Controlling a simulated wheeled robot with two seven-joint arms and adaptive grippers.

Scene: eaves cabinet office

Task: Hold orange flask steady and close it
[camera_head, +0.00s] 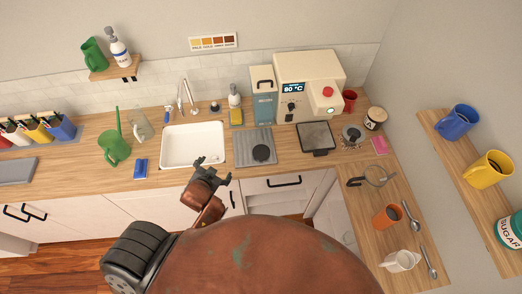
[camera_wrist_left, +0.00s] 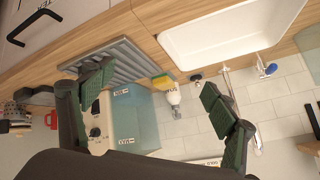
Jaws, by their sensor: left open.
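No orange flask with a lid can be made out. An orange cup-like vessel (camera_head: 387,217) stands on the right-hand counter in the head view; whether it is the flask I cannot tell. My left gripper (camera_head: 213,167) is open and empty in front of the counter's front edge, just below the sink, well left of the orange vessel. In the left wrist view its two green-padded fingers (camera_wrist_left: 158,82) are spread wide with nothing between them. My right gripper is not in view.
The white sink (camera_head: 193,146) and ribbed grey tray (camera_head: 255,147) lie beyond the left gripper. A cream machine (camera_head: 310,85) stands at the back. A glass jug (camera_head: 376,176), spoons (camera_head: 411,216) and white pitcher (camera_head: 400,261) surround the orange vessel. A wall shelf (camera_head: 467,188) juts out at right.

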